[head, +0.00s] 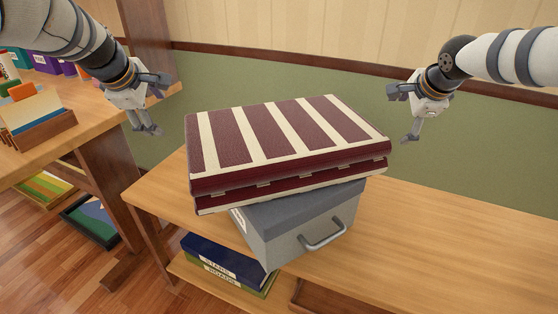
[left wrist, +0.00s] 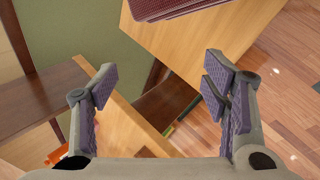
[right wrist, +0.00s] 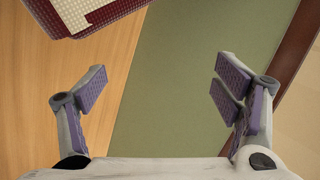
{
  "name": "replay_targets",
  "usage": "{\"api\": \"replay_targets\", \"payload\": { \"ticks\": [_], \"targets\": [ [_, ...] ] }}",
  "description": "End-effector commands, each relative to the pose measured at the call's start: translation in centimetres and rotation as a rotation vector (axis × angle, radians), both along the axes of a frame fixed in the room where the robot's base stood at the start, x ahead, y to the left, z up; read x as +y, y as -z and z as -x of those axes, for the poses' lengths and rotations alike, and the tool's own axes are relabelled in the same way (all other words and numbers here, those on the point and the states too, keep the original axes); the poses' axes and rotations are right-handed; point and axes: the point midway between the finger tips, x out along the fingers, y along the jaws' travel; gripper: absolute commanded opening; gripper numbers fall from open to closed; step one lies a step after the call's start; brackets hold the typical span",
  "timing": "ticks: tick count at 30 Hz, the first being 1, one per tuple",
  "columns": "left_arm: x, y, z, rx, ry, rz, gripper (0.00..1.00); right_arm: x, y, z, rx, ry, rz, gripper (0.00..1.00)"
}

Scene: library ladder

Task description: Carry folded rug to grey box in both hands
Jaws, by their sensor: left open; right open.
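The folded rug (head: 270,138), maroon with cream stripes, lies flat on top of the grey box (head: 308,222) in the head view. It overhangs the box, and the box's handle faces front. A corner of the rug shows at the top of the left wrist view (left wrist: 160,8) and of the right wrist view (right wrist: 95,15). My left gripper (head: 150,106) is open and empty, up and left of the rug, apart from it. My right gripper (head: 404,114) is open and empty, right of the rug and apart from it. The box's lid is mostly hidden under the rug.
The box stands on a wooden bench (head: 440,235); the bench's right part is clear. At left stands a wooden table (head: 90,115) with a card holder (head: 38,125). A green wall (head: 290,80) is behind.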

Motion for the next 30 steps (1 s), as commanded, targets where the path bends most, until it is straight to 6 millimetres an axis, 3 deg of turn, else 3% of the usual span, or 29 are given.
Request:
{"api": "replay_targets", "payload": {
  "ticks": [3, 10, 15, 24, 30],
  "targets": [
    [0.0, -3.0, 2.0, -0.005, -0.001, 0.001, 0.68, 0.0, -0.1, 0.0, 0.000, 0.000, 0.000, 0.83],
    [0.0, -6.5, 4.9, -0.003, 0.001, -0.001, 0.68, 0.0, 0.0, 0.0, 0.000, 0.000, 0.000, 0.83],
    [0.0, -7.2, 5.5, -0.001, 0.001, 0.000, 0.68, 0.0, -1.0, 0.5, -0.003, -0.001, 0.000, 0.83],
    [0.0, -7.2, 5.4, -0.001, 0.001, 0.000, 0.68, 0.0, -7.1, 5.3, -0.004, 0.000, 0.001, 0.83],
    [0.0, -7.2, 5.4, -0.001, 0.001, -0.001, 0.68, 0.0, -9.4, 7.1, -0.002, 0.001, 0.001, 0.83]
  ]
}}
